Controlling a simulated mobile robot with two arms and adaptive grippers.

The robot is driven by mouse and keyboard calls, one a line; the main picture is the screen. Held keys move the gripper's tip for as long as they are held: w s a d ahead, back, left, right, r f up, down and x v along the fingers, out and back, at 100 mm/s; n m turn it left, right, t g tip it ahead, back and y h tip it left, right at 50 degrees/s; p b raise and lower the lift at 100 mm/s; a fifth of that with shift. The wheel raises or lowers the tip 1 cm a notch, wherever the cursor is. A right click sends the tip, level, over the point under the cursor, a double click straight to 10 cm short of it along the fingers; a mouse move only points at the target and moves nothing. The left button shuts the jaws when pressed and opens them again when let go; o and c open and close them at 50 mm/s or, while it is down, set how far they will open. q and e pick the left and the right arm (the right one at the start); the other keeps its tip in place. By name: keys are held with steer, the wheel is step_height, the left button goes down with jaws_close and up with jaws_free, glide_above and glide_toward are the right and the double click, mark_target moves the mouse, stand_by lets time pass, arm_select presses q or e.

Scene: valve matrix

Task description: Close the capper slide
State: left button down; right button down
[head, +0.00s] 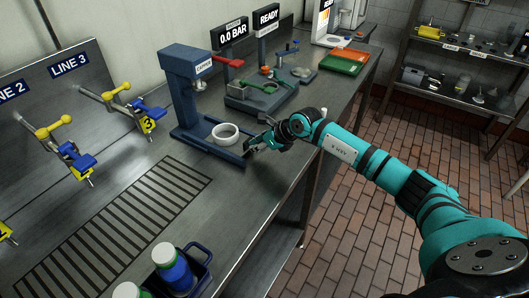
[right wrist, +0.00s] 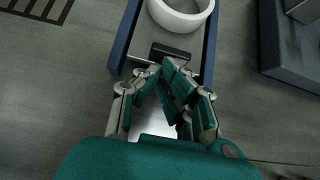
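The capper (head: 190,85) is a blue press stand on the steel bench, with a red lever at its top. Its slide (head: 218,144) is a grey plate between blue rails, sticking out at the front and carrying a white ring (head: 225,133). In the right wrist view the ring (right wrist: 182,12) sits beyond a dark handle block (right wrist: 170,52) on the slide. My right gripper (right wrist: 164,67) is at the slide's front end, its fingertips together just short of the handle block. I see nothing between them, and cannot tell if they touch the block. My left gripper is out of view.
A grey fixture with a green part (head: 262,90) stands behind the capper. Valves with yellow and blue handles (head: 80,163) line the left wall. A drain grate (head: 130,220) and a blue caddy with bottles (head: 178,270) are nearer. Orange and green trays (head: 345,60) lie far back.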

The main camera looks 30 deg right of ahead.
mark_target(234, 137)
steer(key=w+a+b, duration=0.1)
steer(key=w, duration=0.1)
steer(key=w+a+b, duration=0.1)
steer(key=w+a, duration=0.1)
steer(key=w, duration=0.1)
steer(key=w+a+b, duration=0.1)
steer(key=w+b, duration=0.1)
steer(key=shift+w+a+f, duration=0.2)
steer(key=shift+a+f, duration=0.05)
steer(key=shift+a, duration=0.1)
steer(key=shift+r, duration=0.4)
steer(key=shift+w, duration=0.1)
